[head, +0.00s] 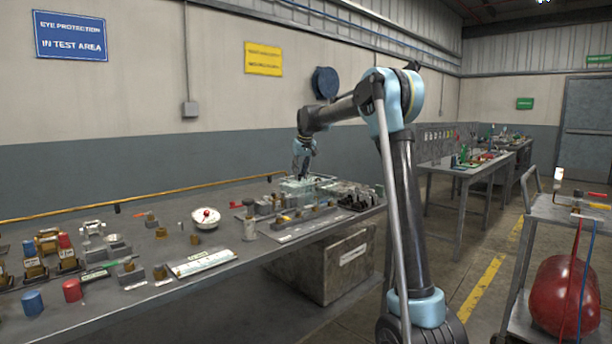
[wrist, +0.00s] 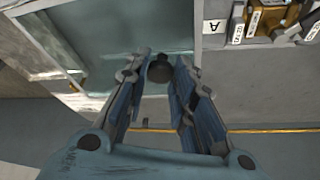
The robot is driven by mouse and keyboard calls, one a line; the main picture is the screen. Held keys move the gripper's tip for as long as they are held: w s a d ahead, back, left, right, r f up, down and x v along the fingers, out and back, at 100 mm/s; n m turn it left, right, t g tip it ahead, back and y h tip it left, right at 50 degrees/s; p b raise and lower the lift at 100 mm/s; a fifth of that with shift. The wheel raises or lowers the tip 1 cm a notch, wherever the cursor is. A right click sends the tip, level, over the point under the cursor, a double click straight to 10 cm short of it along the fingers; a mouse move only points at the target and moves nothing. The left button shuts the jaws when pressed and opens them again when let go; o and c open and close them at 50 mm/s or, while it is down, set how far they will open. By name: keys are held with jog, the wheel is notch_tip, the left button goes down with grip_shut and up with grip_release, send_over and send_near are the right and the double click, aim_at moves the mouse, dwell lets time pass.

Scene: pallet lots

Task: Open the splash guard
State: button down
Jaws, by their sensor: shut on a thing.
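The splash guard (wrist: 110,40) is a clear, greenish panel in a pale frame, seen from above in the wrist view. In the head view it is a small glassy box (head: 292,187) toward the far end of the long bench. A dark round knob (wrist: 159,69) sits at the panel's edge. My gripper (wrist: 160,66) has its two blue fingers on either side of the knob and is shut on it. In the head view my gripper (head: 303,177) reaches down at the guard, and its fingertips are too small to make out. Whether the panel is raised is unclear.
The long bench (head: 105,310) carries several valves, fittings and small blocks. A white dish with a red knob (head: 206,218) stands left of the guard. A yellow rail (head: 130,203) runs along the back edge. In the wrist view, labelled brass parts (wrist: 272,22) lie right of the guard.

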jog(key=shift+w+d, duration=0.1)
jog(key=shift+w, duration=0.1)
jog(key=c, duration=1.3)
grip_release()
jog(key=shift+c, duration=0.2)
jog(key=shift+s+r, duration=0.1)
jog(key=shift+r, duration=0.05)
jog(key=v, duration=1.1)
jog(key=shift+d+r, duration=0.15)
jog(key=shift+r, duration=0.15)
jog(key=shift+s, duration=0.15)
